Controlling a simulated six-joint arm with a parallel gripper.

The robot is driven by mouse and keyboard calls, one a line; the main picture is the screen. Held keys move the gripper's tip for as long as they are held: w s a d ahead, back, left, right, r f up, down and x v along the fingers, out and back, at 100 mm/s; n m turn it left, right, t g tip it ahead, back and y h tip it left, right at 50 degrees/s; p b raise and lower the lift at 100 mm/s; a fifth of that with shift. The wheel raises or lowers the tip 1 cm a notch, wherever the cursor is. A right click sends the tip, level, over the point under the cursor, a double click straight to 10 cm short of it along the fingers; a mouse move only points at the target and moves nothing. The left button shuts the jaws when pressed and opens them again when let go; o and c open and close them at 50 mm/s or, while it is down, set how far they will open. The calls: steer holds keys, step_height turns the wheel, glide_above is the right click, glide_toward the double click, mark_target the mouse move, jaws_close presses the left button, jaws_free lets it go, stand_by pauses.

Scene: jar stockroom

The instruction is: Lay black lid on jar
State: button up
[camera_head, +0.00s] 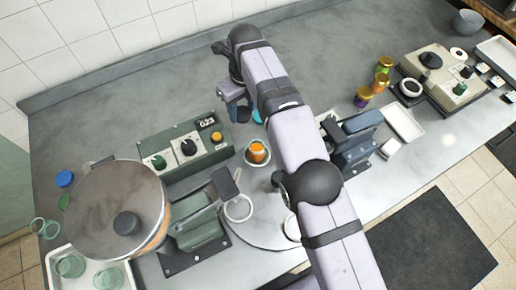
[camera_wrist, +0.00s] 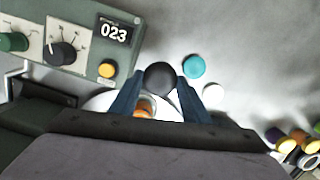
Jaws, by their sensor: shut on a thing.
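My gripper (camera_wrist: 157,88) is shut on the black lid (camera_wrist: 160,76), a dark round disc between its two blue fingertips in the wrist view. In the head view my gripper (camera_head: 237,101) hangs behind the jar, and the black lid (camera_head: 243,114) shows dark under it. A jar with orange contents (camera_head: 257,153) stands on a pale round plate (camera_head: 248,162) beside the grey control box. In the wrist view the orange jar (camera_wrist: 144,107) shows below the lid, partly hidden by the left finger. The lid and the jar appear apart.
A teal lid (camera_wrist: 194,66) and a white lid (camera_wrist: 213,96) lie right of my gripper. The control box (camera_head: 186,148) reads 023. Several capped jars (camera_head: 378,81) stand further right. A large round pot (camera_head: 112,205) stands at left. The back counter is clear.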

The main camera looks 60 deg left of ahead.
steer(key=shift+r, duration=0.1)
stand_by(0.3)
steer(key=shift+d+r+p, duration=0.3)
steer(key=shift+r+p, duration=0.25)
steer(key=shift+r, duration=0.05)
steer(key=d+r+p, duration=0.4)
steer(key=d, duration=0.5)
steer(key=shift+s+d+p, duration=0.35)
steer(key=shift+d+p, duration=0.05)
steer(key=shift+f+b, duration=2.2)
steer(key=shift+f, duration=0.6)
steer(key=shift+p, duration=0.4)
